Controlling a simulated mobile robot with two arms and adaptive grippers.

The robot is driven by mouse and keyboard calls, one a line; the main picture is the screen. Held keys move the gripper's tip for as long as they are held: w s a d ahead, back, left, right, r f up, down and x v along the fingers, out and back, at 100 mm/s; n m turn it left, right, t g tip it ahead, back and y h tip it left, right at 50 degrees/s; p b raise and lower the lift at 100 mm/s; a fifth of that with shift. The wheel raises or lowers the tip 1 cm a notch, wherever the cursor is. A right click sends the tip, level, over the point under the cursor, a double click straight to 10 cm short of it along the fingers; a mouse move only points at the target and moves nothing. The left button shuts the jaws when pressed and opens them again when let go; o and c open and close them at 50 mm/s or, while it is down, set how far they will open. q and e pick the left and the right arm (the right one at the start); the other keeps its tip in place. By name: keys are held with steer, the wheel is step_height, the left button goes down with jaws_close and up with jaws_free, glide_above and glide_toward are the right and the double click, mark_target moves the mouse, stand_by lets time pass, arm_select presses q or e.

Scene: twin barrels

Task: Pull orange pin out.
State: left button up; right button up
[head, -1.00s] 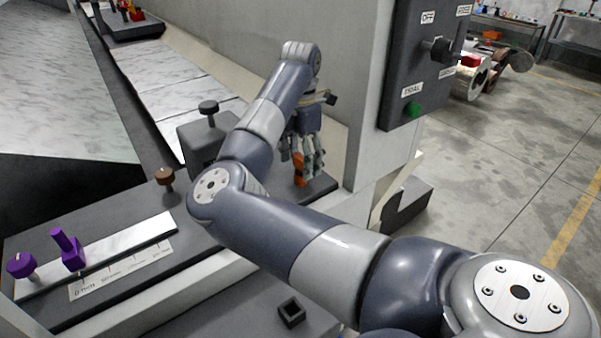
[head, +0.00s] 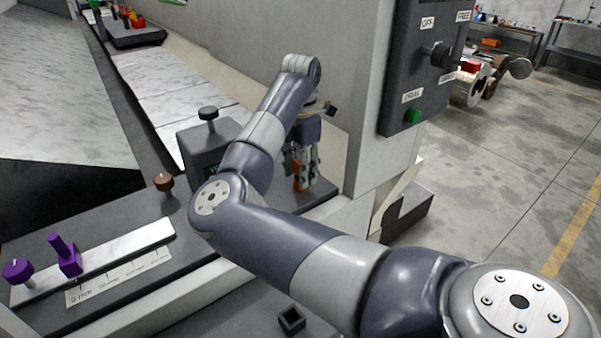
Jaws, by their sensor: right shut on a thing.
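The orange pin (head: 298,179) shows in the head view on the dark ledge beside the pale machine wall, right of the middle. My right arm comes in from the lower right and bends over to it. My right gripper (head: 306,177) points down and is shut on the orange pin. The fingers hide part of the pin, and I cannot tell whether its lower end is still seated. My left gripper is out of view.
A dark block with a black knob (head: 208,113) stands left of my forearm. A brown knob (head: 164,182), a purple clamp (head: 66,255) and a scale (head: 118,275) are at lower left. A switch panel (head: 420,65) stands at right. A small square socket (head: 291,319) is below.

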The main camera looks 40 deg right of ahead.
steer(key=shift+r, duration=0.65)
steer(key=shift+r+p, duration=2)
steer(key=shift+r, duration=1.75)
